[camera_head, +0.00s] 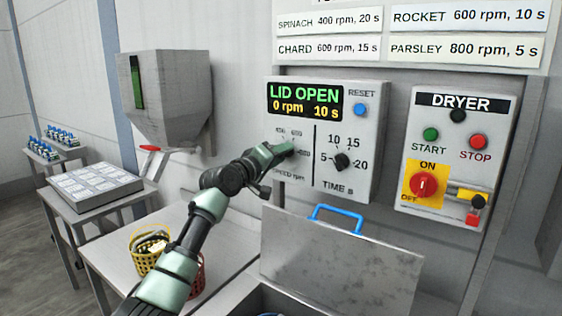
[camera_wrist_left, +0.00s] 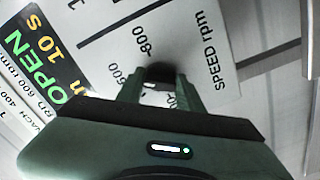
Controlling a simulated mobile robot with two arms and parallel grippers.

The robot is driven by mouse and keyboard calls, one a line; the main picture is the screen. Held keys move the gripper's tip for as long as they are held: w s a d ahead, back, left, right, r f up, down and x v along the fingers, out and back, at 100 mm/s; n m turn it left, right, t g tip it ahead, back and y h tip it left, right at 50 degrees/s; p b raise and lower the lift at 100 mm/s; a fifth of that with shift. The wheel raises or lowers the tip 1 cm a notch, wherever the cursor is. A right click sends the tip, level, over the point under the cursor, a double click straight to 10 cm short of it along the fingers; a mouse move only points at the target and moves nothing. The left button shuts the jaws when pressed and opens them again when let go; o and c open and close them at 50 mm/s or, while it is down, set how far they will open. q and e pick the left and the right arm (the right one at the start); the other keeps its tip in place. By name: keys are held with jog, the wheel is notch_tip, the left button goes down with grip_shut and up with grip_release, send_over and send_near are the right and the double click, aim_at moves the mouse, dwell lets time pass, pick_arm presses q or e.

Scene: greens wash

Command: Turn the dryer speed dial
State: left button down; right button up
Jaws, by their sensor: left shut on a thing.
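The control panel (camera_head: 362,113) on the wall carries a display (camera_head: 304,102) reading "LID OPEN, 0 rpm, 10 s". My left gripper (camera_head: 288,150) is at the speed dial on the panel's left half and is shut on it. In the head view the gripper covers most of the dial. In the left wrist view the dark speed dial (camera_wrist_left: 160,71) sits between the two fingertips of my left gripper (camera_wrist_left: 160,88), below the "800" mark. Where the dial points is hidden. The right gripper does not show.
A time dial (camera_head: 341,161) and a blue reset button (camera_head: 360,110) are close on the right. A raised metal lid with a blue handle (camera_head: 338,214) stands below the panel. The dryer switch box (camera_head: 455,150) is further right. Baskets (camera_head: 150,246) stand on the left table.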

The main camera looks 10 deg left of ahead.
pick_arm(q)
jog(key=m+b, duration=0.1)
jog(key=m, duration=0.2)
jog(key=m+b, duration=0.1)
jog(key=m, duration=0.3)
jog(key=m+b, duration=0.1)
jog(key=m, duration=0.3)
jog(key=shift+a+f, duration=0.1)
jog(key=shift+f, duration=0.15)
dwell(0.4)
jog(key=c, duration=0.9)
grip_release()
jog(key=shift+r, duration=0.1)
jog(key=b+v, duration=0.2)
jog(key=v, duration=0.5)
jog(key=shift+s+a, duration=0.15)
jog(key=shift+s, duration=0.2)
